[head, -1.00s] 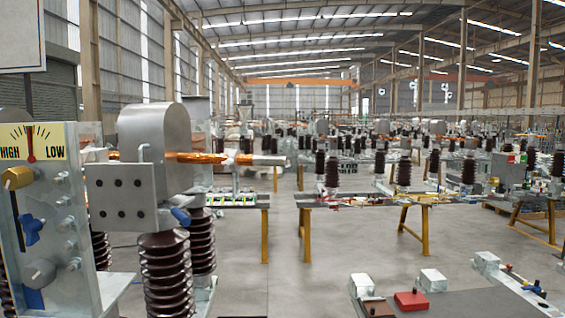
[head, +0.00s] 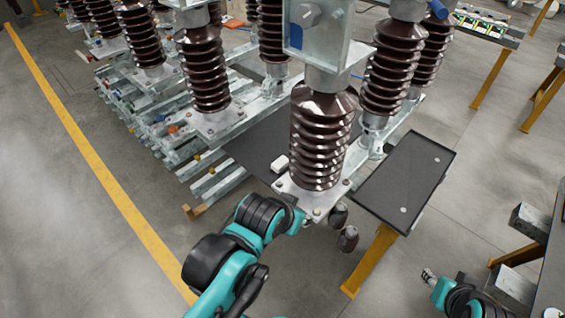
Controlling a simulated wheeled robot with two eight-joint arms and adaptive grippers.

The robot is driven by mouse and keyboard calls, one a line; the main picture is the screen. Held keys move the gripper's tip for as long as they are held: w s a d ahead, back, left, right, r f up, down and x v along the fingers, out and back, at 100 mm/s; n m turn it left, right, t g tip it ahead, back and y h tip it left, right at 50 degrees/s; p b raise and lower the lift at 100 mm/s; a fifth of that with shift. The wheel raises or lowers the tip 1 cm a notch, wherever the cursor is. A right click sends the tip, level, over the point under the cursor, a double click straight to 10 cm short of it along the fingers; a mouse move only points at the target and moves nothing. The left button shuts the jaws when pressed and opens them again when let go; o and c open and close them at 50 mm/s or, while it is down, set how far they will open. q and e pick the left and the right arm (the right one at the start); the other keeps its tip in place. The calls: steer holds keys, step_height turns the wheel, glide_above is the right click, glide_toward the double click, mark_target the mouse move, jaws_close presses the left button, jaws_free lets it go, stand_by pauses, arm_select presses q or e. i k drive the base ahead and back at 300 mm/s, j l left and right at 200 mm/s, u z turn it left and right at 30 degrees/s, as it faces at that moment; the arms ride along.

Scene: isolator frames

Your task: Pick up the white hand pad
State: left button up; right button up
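A small white block (head: 280,163), which may be the white hand pad, lies on the dark tabletop (head: 245,150) left of the front brown insulator. A second small white thing (head: 551,313) is partly cut off at the bottom right. My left arm reaches up from the bottom middle. Dark rounded parts that look like its gripper (head: 343,227) show below the front insulator's base plate, partly hidden and apart from the white block. My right gripper (head: 428,276) is small at the lower right, with nothing visible in it. The finger states are unclear.
Tall brown ribbed insulators (head: 318,135) on metal bases crowd the middle and left. A black tray (head: 405,180) lies right of the front one, above a yellow table leg (head: 368,262). Metal bars (head: 218,182) stick out at left. Open floor with a yellow line (head: 85,150) lies farther left.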

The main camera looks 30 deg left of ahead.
mark_target(281, 165)
steer(key=k, duration=0.35)
steer(key=k+z, duration=0.1)
steer(key=z, duration=0.3)
steer(key=k+z, duration=0.1)
steer(key=z, duration=0.35)
steer(key=k+z, duration=0.1)
steer(key=z, duration=0.3)
steer(key=j, duration=0.6)
steer(key=k+j+z, duration=0.1)
steer(key=j, duration=1.15)
steer(key=k+j+z, duration=0.1)
steer(key=j, duration=0.55)
steer(key=k+j, duration=0.1)
steer(key=j, duration=0.5)
steer(key=i+z, duration=0.05)
